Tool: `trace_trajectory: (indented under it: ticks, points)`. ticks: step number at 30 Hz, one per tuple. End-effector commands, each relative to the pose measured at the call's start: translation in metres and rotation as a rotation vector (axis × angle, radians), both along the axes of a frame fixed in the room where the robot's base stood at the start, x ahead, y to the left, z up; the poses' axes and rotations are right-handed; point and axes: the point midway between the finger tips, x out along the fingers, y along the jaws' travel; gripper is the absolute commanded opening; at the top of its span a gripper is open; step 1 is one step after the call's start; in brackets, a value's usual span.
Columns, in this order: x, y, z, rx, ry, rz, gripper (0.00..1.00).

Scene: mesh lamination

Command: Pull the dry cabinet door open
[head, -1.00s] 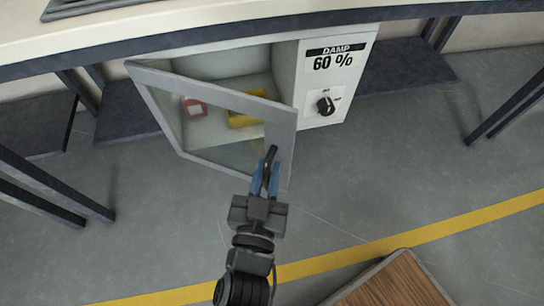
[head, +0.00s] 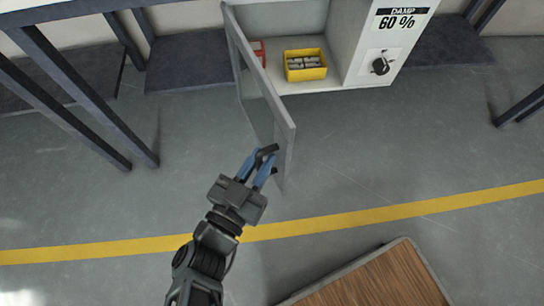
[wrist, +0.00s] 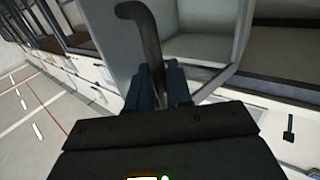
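The dry cabinet (head: 349,66) is white, with a "DAMP 60 %" label and a black knob (head: 380,66) on its right front. Its grey-framed glass door (head: 287,150) is hinged at the left and stands wide open, swung out toward me. My gripper (head: 259,162) has its blue fingers shut on the dark door handle (head: 268,150) near the door's free edge. In the wrist view, the curved black handle (wrist: 149,40) rises from between the fingers (wrist: 160,88). Part of the handle is hidden by the fingers.
Inside the cabinet are a yellow bin (head: 305,74) with grey items and a red object (head: 258,52) partly behind the door. Dark table legs (head: 75,90) stand at left. A wooden-topped surface (head: 375,285) lies at the lower right. Grey floor with a yellow line (head: 400,208) is clear between.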

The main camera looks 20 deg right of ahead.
Motion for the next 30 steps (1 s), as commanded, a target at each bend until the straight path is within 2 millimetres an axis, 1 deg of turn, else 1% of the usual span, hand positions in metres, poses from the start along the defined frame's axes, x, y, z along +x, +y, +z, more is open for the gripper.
trace_trajectory:
  ticks: [1, 6, 12, 18, 27, 28, 30]
  points:
    - [0.003, 0.007, -0.002, 0.002, 0.002, 0.003, 0.0]
    - [0.009, 0.025, -0.002, 0.003, 0.002, 0.004, 0.0]
    - [0.013, 0.037, -0.002, 0.001, 0.003, 0.003, 0.0]
    - [0.015, 0.04, -0.001, 0.0, 0.003, 0.003, 0.0]
    - [0.015, 0.04, -0.001, 0.0, 0.003, 0.003, 0.0]
    - [0.015, 0.04, -0.001, 0.001, 0.002, 0.003, 0.2]
    - [0.015, 0.04, -0.001, 0.001, 0.002, 0.003, 0.27]
